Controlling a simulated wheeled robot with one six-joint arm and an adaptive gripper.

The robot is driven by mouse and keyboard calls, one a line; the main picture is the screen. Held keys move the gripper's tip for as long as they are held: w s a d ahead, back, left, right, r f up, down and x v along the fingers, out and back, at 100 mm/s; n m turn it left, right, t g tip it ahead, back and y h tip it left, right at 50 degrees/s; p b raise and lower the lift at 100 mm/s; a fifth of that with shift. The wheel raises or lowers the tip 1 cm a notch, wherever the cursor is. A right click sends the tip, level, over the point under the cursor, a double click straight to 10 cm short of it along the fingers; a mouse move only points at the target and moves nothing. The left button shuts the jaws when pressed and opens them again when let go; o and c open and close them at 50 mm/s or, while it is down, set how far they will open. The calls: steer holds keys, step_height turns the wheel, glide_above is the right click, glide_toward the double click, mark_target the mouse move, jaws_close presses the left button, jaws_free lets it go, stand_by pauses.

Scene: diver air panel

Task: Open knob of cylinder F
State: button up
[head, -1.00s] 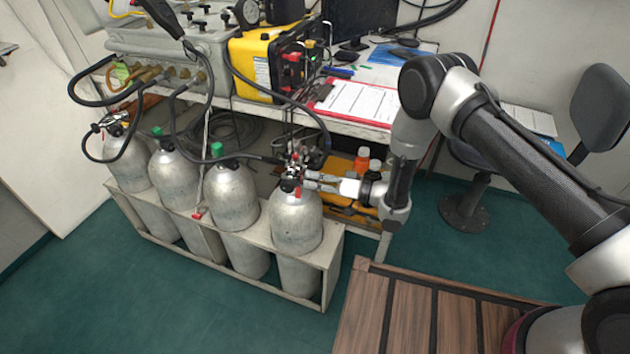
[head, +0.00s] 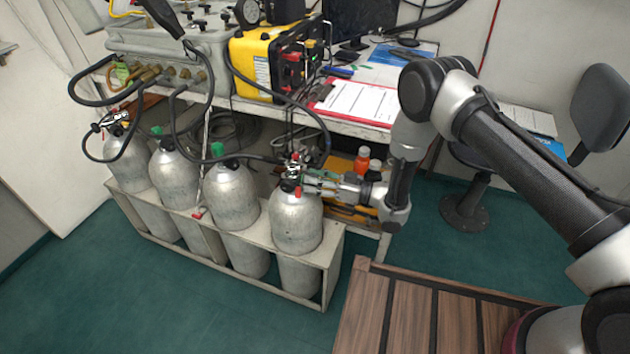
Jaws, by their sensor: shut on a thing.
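Several grey cylinders stand in a row in a rack, and no letter is readable on them. My gripper (head: 310,184) reaches from the right to the valve on top of the rightmost cylinder (head: 296,222). It is shut on the valve's knob, which is mostly hidden by the fingers and valve parts. Red parts show at the valve (head: 295,182), and a black hose runs from it to the left. How far the knob is turned cannot be seen.
The cylinder rack (head: 330,262) stands on the green floor. Two middle cylinders have green caps (head: 217,149). Black hoses loop above the cylinders to the panel (head: 215,50). A table (head: 355,127) with a clipboard (head: 355,102) overhangs behind.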

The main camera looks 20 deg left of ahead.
steer(key=n, duration=0.4)
steer(key=shift+n, duration=0.4)
steer(key=n, duration=0.4)
steer(key=shift+f+g, duration=0.1)
steer(key=shift+g, duration=0.2)
steer(key=n, duration=0.4)
steer(key=shift+s+n, duration=0.1)
steer(key=shift+n, duration=0.2)
steer(key=n, duration=0.4)
steer(key=shift+g, duration=0.3)
steer(key=n, duration=0.4)
steer(key=shift+f+n, duration=0.15)
steer(key=shift+n, duration=0.15)
steer(key=n, duration=0.3)
steer(key=shift+n, duration=0.4)
steer(key=n, duration=0.4)
steer(key=shift+g+h, duration=0.3)
steer(key=n, duration=0.4)
steer(key=shift+f, duration=0.1)
steer(key=shift+n, duration=0.5)
